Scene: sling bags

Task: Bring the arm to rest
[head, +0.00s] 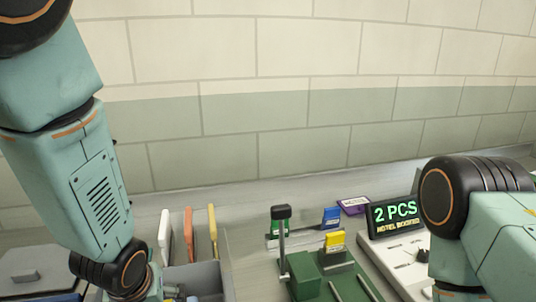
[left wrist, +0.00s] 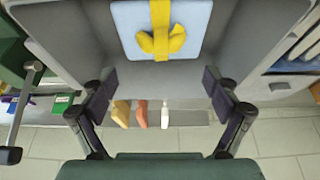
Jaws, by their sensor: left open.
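My left arm (head: 75,190) comes down from the left in the head view, and its gripper is cut off at the bottom edge. In the left wrist view my left gripper (left wrist: 158,84) is open, with its two fingers wide apart and nothing between them. It is over a grey bin (left wrist: 85,45). A light blue flat item (left wrist: 125,20) with a yellow strap (left wrist: 162,40) lies inside the bin, apart from the fingers. My right arm (head: 490,225) shows at the right edge of the head view; its gripper is out of view.
A green press-like device (head: 310,280) with an upright lever stands right of the bin. Behind it are small coloured cards (head: 331,217) and a lit sign (head: 396,214) reading "2 PCS". White and orange upright pieces (head: 189,235) stand behind the bin, before a tiled wall.

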